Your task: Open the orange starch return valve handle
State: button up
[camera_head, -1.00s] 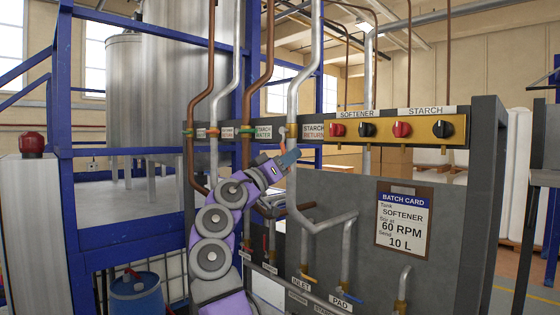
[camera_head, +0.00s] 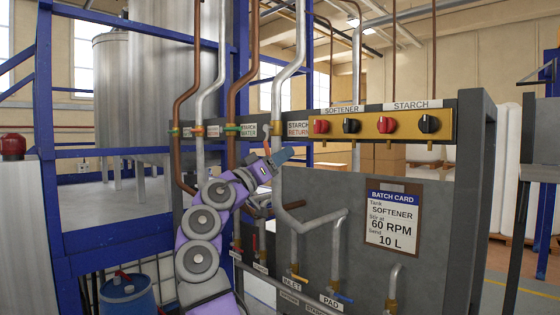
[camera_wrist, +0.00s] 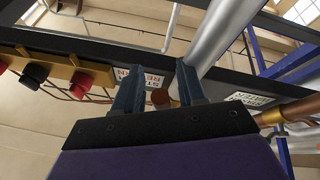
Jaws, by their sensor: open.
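The silver starch return pipe (camera_head: 277,90) runs down to the grey panel beside the STARCH RETURN label (camera_head: 297,128). A brass-coloured valve fitting (camera_head: 277,128) sits where it meets the panel. My gripper (camera_head: 282,156) is just below this fitting, open and empty. In the wrist view, which is upside down, my gripper (camera_wrist: 157,72) has its two fingers apart, with the STARCH RETURN label (camera_wrist: 156,88) showing between them. The silver pipe (camera_wrist: 222,35) passes close behind the right finger. A brownish piece (camera_wrist: 184,88) shows partly behind that finger.
A yellow strip with red and black knobs (camera_head: 385,125) lies to the right. Bent lower pipes (camera_head: 338,235) and a batch card (camera_head: 394,218) are on the panel below.

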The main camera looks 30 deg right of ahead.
jog(key=b+v, duration=0.5)
jog(key=v, duration=1.2)
jog(key=shift+w+a+f, duration=0.15)
jog(key=shift+a+f, duration=0.05)
jog(key=shift+f, duration=0.05)
